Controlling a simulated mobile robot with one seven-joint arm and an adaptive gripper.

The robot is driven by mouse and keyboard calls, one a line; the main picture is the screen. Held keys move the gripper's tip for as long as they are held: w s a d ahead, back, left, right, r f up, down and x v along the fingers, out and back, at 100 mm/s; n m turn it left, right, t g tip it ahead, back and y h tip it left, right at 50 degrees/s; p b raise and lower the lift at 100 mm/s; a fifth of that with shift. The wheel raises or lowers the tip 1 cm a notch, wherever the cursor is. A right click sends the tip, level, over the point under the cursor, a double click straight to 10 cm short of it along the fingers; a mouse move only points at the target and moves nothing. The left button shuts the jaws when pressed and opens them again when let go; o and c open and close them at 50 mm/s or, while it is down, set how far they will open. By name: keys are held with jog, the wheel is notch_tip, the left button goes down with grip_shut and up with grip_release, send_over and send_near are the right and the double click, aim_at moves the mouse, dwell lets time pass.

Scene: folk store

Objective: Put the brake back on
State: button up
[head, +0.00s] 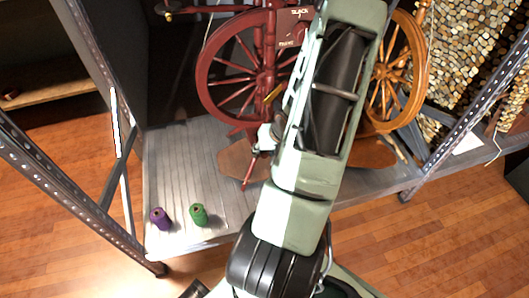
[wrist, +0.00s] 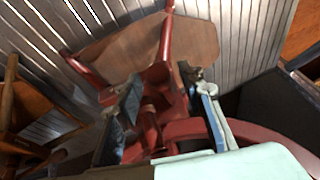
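A dark red spinning wheel (head: 232,68) stands on the metal shelf, partly hidden behind my arm in the head view. In the wrist view its red turned parts (wrist: 166,45) and a brown board (wrist: 120,52) show close up. My gripper (wrist: 160,85) is beside these red parts. Its two fingers stand apart, with red wooden parts showing between and beyond them; I cannot tell whether they touch. In the head view my gripper (head: 266,138) is low in front of the red wheel, largely hidden. I cannot make out which part is the brake.
An orange-brown spinning wheel (head: 398,72) stands to the right, behind my arm. A purple spool (head: 160,218) and a green spool (head: 198,214) stand at the shelf's front left. Metal uprights (head: 95,50) frame the shelf (head: 180,165). Its left part is mostly bare.

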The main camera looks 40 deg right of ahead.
grip_shut()
